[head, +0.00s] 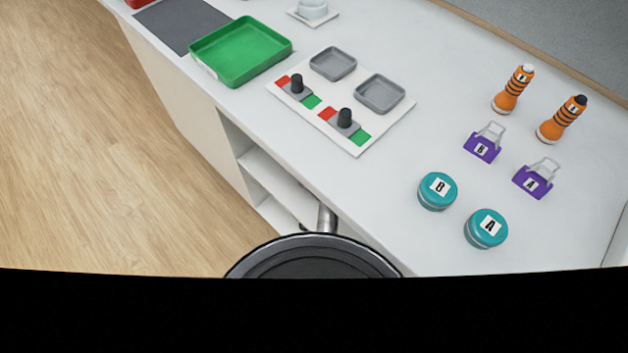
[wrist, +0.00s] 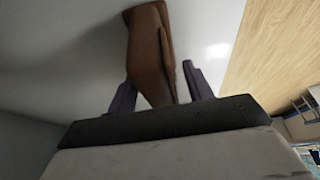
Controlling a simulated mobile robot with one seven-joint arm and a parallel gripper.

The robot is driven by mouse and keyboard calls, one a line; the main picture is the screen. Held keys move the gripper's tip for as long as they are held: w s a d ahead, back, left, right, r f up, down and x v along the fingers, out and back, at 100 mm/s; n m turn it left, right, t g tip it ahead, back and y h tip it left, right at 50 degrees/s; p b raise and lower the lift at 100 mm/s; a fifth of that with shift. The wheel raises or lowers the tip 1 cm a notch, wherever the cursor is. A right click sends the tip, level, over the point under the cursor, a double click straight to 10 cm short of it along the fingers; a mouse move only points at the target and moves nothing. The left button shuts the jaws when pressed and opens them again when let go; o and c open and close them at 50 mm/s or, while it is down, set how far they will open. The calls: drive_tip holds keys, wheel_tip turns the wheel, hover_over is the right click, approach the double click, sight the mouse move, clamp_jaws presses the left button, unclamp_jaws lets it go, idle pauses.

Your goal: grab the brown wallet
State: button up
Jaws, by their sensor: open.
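The brown wallet (wrist: 149,48) shows in the wrist view, standing out from a pale grey surface, with its near end between my fingers. My gripper (wrist: 158,80) is open, with one dark purple-grey finger on each side of the wallet. There is a narrow gap to the right finger. The left finger is close to the wallet, and I cannot tell whether it touches. Neither the wallet nor my gripper shows in the head view.
The head view shows a white counter (head: 400,150) with a green tray (head: 240,52), a switch board (head: 310,108), orange bottles (head: 512,92), purple clips (head: 482,148) and teal round containers (head: 437,192). Wooden floor (wrist: 275,50) lies right in the wrist view.

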drive_tip(key=shift+f, duration=0.1)
drive_tip(key=shift+c, duration=0.3)
clamp_jaws()
